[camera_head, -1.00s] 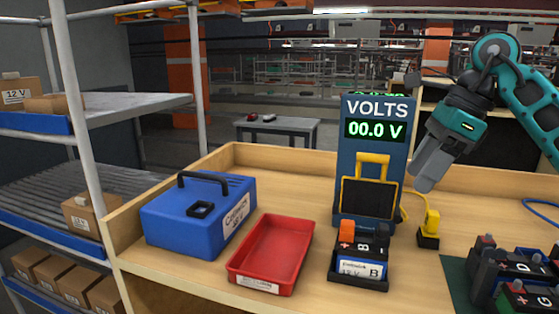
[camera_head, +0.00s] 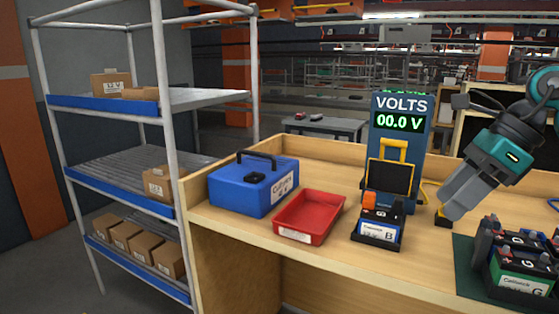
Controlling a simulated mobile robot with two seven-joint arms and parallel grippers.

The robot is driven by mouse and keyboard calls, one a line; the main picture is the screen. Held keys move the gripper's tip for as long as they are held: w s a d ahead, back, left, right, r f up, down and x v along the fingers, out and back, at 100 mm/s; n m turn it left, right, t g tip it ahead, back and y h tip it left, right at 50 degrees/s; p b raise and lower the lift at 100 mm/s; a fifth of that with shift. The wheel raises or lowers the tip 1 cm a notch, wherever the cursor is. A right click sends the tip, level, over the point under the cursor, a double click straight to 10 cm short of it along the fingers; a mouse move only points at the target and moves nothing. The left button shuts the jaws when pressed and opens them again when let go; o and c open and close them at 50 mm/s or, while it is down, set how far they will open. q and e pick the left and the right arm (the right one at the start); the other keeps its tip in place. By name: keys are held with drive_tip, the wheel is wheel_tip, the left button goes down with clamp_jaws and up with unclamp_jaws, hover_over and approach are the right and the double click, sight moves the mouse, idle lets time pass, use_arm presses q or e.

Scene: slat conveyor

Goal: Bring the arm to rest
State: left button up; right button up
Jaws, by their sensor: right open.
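My right arm comes in from the right edge, teal and dark grey. Its right gripper (camera_head: 452,203) points down and to the left over the workbench, between the volt meter and the batteries on the right. The gripper is open and nothing shows between its fingers. My left gripper is not in view.
The wooden workbench (camera_head: 240,226) bears a blue case (camera_head: 240,193), a red tray (camera_head: 307,214), battery B (camera_head: 378,231), a volt meter (camera_head: 400,124) reading 00.0 V and several batteries (camera_head: 521,268) on a green mat. A shelf rack (camera_head: 120,166) with boxes stands left.

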drive_tip(key=a+f+m+t+y, duration=0.3)
drive_tip(key=a+f+m+y, duration=0.3)
drive_tip(key=a, duration=0.4)
drive_tip(key=a+f+m+t+y, duration=0.3)
drive_tip(key=a+f+m+y, duration=0.1)
drive_tip(key=a+m+y, duration=0.45)
drive_tip(key=s+d+f+m+t+h, duration=0.1)
drive_tip(key=d+f+m+t+h, duration=0.1)
drive_tip(key=f+m+t+h, duration=0.55)
drive_tip(key=s+d+f+m+t+h, duration=0.15)
drive_tip(key=f+m+h, duration=0.55)
drive_tip(key=m, duration=0.8)
drive_tip(key=s+d+f+m+g+h, duration=0.1)
drive_tip(key=s+f+m+g+h, duration=0.1)
drive_tip(key=s+f, duration=0.4)
drive_tip(key=s+d+f+m+g+h, duration=0.1)
drive_tip(key=s+f+m+g, duration=0.3)
drive_tip(key=f, duration=0.7)
drive_tip(key=s+m, duration=0.2)
drive_tip(key=m, duration=0.1)
drive_tip(key=shift+s+d+f+h, duration=0.25)
drive_tip(key=shift+s+d+h, duration=0.1)
drive_tip(key=shift+d+h, duration=0.05)
